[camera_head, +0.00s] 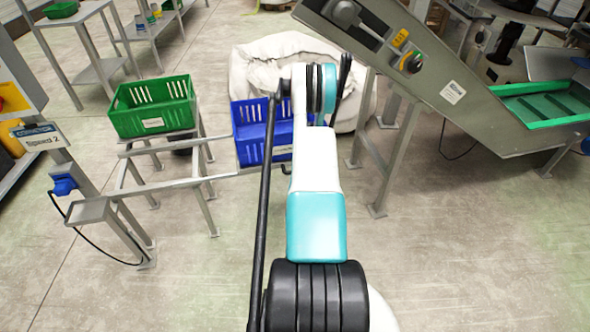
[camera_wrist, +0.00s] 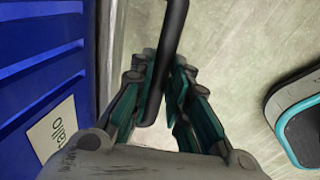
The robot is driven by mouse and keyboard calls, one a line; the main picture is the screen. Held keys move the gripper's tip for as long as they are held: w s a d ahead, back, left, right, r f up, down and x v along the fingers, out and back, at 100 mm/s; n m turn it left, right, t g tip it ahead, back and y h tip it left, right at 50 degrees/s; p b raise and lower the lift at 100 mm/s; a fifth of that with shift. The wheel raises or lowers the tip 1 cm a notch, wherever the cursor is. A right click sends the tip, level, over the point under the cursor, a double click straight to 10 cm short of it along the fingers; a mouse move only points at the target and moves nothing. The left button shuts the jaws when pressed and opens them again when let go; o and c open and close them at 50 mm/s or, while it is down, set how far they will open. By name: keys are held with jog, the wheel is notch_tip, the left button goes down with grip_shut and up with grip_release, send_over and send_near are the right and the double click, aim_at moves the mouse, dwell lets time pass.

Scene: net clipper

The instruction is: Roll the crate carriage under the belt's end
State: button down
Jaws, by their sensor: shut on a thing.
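The blue crate (camera_head: 249,136) sits at the right end of low grey rails (camera_head: 165,187), partly hidden behind my white and teal arm. The carriage under it is mostly hidden. In the wrist view the crate's blue wall (camera_wrist: 35,65) with a pale label fills the left side. My gripper (camera_wrist: 158,92) is beside that wall, its teal fingers shut on a black bar-shaped handle (camera_wrist: 170,45). In the head view my gripper is hidden by the arm. The belt conveyor (camera_head: 465,85) slopes down to the right; its raised end is at the top, right of the crate.
A green crate (camera_head: 150,108) stands on a stand left of the blue crate. A large white sack (camera_head: 275,52) is behind the blue crate. Conveyor legs (camera_head: 372,180) stand right of my arm. The front floor is clear.

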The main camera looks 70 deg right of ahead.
jog(key=shift+s+d, duration=0.15)
jog(key=shift+s, duration=0.1)
jog(key=c, duration=1.5)
grip_release()
jog(key=shift+s, duration=0.1)
jog(key=shift+c, duration=0.2)
jog(key=shift+r, duration=0.65)
notch_tip(320, 180, up, 10)
jog(key=s+a, duration=0.1)
jog(key=shift+a+r, duration=0.25)
jog(key=shift+a, duration=0.15)
